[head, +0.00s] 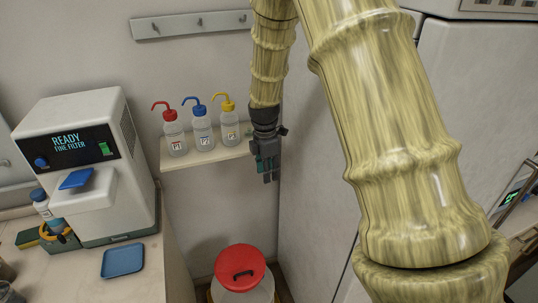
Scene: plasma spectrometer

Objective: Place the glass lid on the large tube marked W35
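My gripper (268,172) hangs fingers-down from my wood-patterned arm, at the right end of a small wall shelf. Its fingertips look close together, but it is too small here to tell whether it is open or shut. I see nothing clearly held in it. I cannot make out a glass lid or a large tube marked W35 in this view. My arm covers much of the right side.
A wall shelf (222,155) holds bottles with red (174,138), blue (202,135) and yellow (230,130) tops. A white machine (105,112) reads "READY FINE FILTER". A blue tray (122,261) lies on the counter. A red-lidded bin (240,268) stands below.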

